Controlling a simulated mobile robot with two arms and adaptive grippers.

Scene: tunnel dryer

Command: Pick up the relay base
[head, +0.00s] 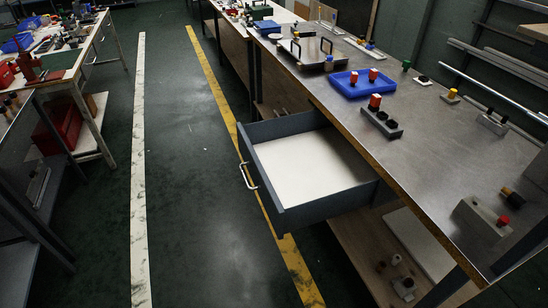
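I cannot tell for sure which thing is the relay base. A dark block with round sockets (391,128) sits on the right-hand workbench (430,140), behind the open drawer; a red-capped piece (375,101) stands at its far end. A light grey block (478,216) lies nearer on the same bench, with a small red part (503,221) at its right end. A small grey block (492,123) lies towards the back edge. Neither of my grippers shows in the head view.
An open drawer (333,205) with a bare white bottom juts from the bench into the aisle. A blue tray (351,88) holds two red-capped pieces. A metal plate with handles (308,54) lies beyond it. A cluttered table (85,66) stands left; the aisle floor (190,150) is clear.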

